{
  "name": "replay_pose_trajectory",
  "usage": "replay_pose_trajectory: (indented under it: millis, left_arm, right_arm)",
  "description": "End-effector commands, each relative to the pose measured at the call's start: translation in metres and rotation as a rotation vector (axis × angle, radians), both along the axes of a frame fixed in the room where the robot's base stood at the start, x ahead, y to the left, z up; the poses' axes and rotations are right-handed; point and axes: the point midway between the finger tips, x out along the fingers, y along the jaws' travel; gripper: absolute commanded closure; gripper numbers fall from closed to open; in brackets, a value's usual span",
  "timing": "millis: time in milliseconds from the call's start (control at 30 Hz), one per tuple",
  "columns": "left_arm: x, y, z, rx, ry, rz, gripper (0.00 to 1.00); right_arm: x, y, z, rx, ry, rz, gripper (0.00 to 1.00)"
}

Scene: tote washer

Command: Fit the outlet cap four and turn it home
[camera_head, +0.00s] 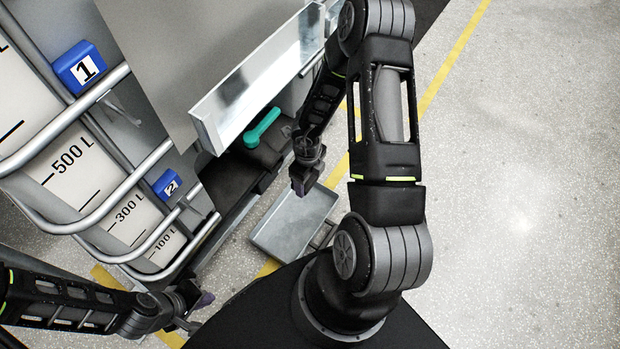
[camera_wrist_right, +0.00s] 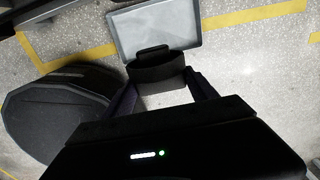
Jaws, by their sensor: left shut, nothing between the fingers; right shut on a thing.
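My right gripper (camera_head: 303,182) hangs above the floor tray, in front of the tank's low outlet. In the right wrist view my right gripper (camera_wrist_right: 162,84) is shut on a black cap (camera_wrist_right: 158,70), which has a raised tab and sits between the fingertips. In the head view the cap is too dark and small to tell from the fingers. The black outlet valve (camera_head: 262,160) with a teal lever (camera_head: 262,128) sits left of the right gripper, apart from it. Its mouth cannot be made out. My left gripper (camera_head: 190,302) is shut and empty at lower left, away from the outlet.
A grey metal tray (camera_head: 268,238) lies on the floor below the right gripper; it also shows in the wrist view (camera_wrist_right: 180,22). The caged tank with blue tags 1 (camera_head: 80,67) and 2 (camera_head: 167,184) fills the left. A metal panel (camera_head: 250,85) overhangs the valve. Floor at right is clear.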

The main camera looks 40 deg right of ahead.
Motion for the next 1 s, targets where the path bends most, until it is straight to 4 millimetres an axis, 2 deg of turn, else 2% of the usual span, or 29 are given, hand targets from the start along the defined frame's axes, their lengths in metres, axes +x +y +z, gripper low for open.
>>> replay_pose_trajectory:
  millis: [200,500,1000]
  left_arm:
    - [0.000,0.000,0.016,0.000,0.000,0.000,1.00]
    - [0.000,0.000,0.024,0.000,0.000,0.000,1.00]
    - [0.000,0.000,0.025,0.000,0.000,0.000,1.00]
  right_arm:
    - [0.017,0.006,0.003,0.002,0.002,0.000,1.00]
    - [0.036,0.011,0.001,0.001,0.000,-0.001,1.00]
    - [0.041,0.013,0.000,0.001,0.000,-0.001,1.00]
